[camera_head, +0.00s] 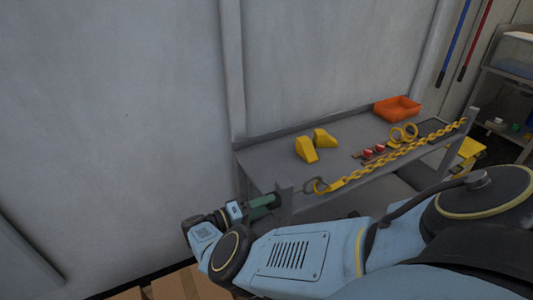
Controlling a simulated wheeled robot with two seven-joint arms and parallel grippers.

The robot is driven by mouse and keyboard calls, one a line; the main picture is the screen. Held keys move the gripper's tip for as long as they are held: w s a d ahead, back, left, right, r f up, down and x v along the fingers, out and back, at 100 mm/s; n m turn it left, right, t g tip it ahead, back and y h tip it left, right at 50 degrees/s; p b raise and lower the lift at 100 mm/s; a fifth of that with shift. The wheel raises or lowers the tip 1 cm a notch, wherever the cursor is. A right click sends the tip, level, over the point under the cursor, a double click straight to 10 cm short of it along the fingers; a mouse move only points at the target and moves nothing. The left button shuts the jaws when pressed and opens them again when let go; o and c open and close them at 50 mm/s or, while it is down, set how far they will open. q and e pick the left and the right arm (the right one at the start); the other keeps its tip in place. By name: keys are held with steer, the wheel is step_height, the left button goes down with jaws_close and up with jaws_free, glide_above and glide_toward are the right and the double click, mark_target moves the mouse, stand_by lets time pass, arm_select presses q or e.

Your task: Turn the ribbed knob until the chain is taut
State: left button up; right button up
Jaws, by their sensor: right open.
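A yellow chain (395,154) runs along the front edge of the grey bench (262,163), from a hook (321,186) and a dark ring near the left end up to a post at the right end. It hangs nearly straight, with a slight sag. A dark green cylinder (262,201), which looks like the ribbed knob, sticks out at the bench's left end beside a grey bracket (285,197). My right gripper (246,209) is at the knob's left end, open; my wrist partly hides it, and I cannot tell whether the fingers touch. My left gripper is out of view.
Two yellow wedges (306,149), an orange tray (397,109), small red-topped pieces (367,153) and yellow rings (404,132) rest on the bench. A grey wall rises close behind it. A shelf rack (508,85) stands at the right.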

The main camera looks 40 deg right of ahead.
steer(key=n, duration=0.8)
steer(key=shift+p, duration=0.35)
steer(key=shift+d, duration=0.1)
steer(key=shift+s+d+r+p, duration=0.15)
steer(key=shift+d+p, duration=0.2)
steer(key=shift+d, duration=0.2)
